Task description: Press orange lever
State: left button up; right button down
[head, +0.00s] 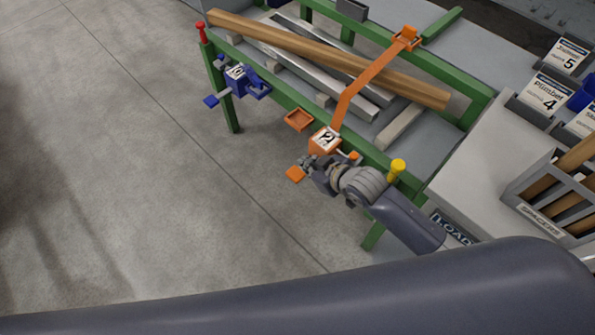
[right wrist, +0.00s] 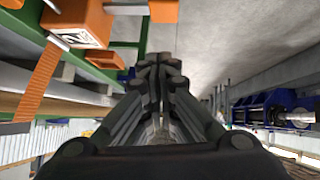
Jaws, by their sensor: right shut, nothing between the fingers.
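The orange lever ends in a square orange pad (head: 295,173), beside the orange ratchet box marked 2 (head: 325,139) on the table's front side. My right gripper (head: 308,164) is shut and empty, with its fingertips close to the pad in the head view. I cannot tell from the head view whether they touch it. In the right wrist view the shut fingertips (right wrist: 158,62) point ahead. The orange pad (right wrist: 164,10) shows at the top edge, beyond them and apart in the picture. The orange box (right wrist: 80,22) is at upper left. My left gripper is not in view.
An orange strap (head: 372,77) crosses wooden and metal bars on the green-framed table (head: 232,108). A yellow knob (head: 397,167) stands near my right wrist. The floor at left is clear.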

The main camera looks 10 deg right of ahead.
jog(key=shift+s+d+r+g+y+b, duration=0.2)
jog(key=shift+d+r+g+b, duration=0.25)
jog(key=shift+r, duration=0.25)
jog(key=shift+s+d+r+g+y+b, duration=0.1)
jog(key=shift+d+r+g+y+b, duration=0.2)
jog(key=shift+d+r, duration=0.3)
jog(key=shift+a+r, duration=0.1)
send_over(297, 174)
jog(key=f, duration=0.6)
jog(key=shift+s+f+b, duration=0.2)
jog(key=shift+f+b, duration=0.15)
jog(key=shift+b, duration=0.05)
jog(key=f, duration=0.3)
jog(key=shift+w+f, duration=0.2)
jog(key=shift+w, duration=0.05)
jog(key=shift+f, duration=0.5)
jog(key=shift+f, duration=0.1)
